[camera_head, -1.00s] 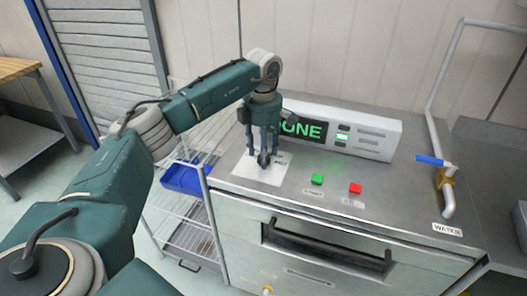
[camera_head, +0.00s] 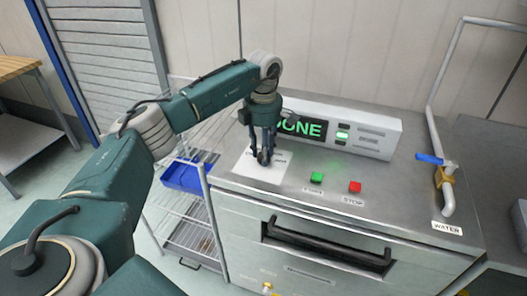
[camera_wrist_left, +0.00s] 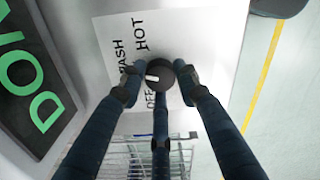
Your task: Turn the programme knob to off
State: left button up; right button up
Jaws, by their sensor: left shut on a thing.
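The programme knob (camera_wrist_left: 167,72) is round and black with a short white mark on its left side in the left wrist view. It sits on a white label plate (camera_head: 270,178) on the machine's top. The plate reads HOT, a partly covered word ending in ASH, and OFF, partly hidden by the knob and a finger. The white mark points left, between the ASH word and OFF. My left gripper (camera_wrist_left: 160,80) is shut on the knob from above, with its fingers around it. In the head view the left gripper (camera_head: 263,155) hides most of the knob. My right gripper is not in view.
A display box (camera_head: 370,135) behind the knob reads DONE in green. A green button (camera_head: 317,178) and a red STOP button (camera_head: 355,187) are to the right. A water pipe with a blue-handled valve (camera_head: 430,159) stands further right. A wire rack with a blue bin (camera_head: 185,176) is at left.

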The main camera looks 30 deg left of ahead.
pick_arm(q)
jog(key=n+p, duration=0.1)
jog(key=n, duration=0.2)
jog(key=shift+n, duration=0.4)
jog(key=n+p, duration=0.1)
jog(key=n, duration=0.3)
jog(key=shift+r+n, duration=0.1)
jog(key=shift+n, duration=0.2)
jog(key=n, duration=0.4)
jog(key=shift+n+p, duration=0.3)
jog(key=shift+p, duration=0.1)
jog(key=shift+n+p, duration=0.4)
jog(key=shift+n, duration=1.7)
jog(key=o, duration=1.2)
jog(key=shift+c, duration=0.2)
jog(key=shift+r, duration=0.15)
notch_tip(320, 180, up, 12)
jog(key=shift+f, duration=0.2)
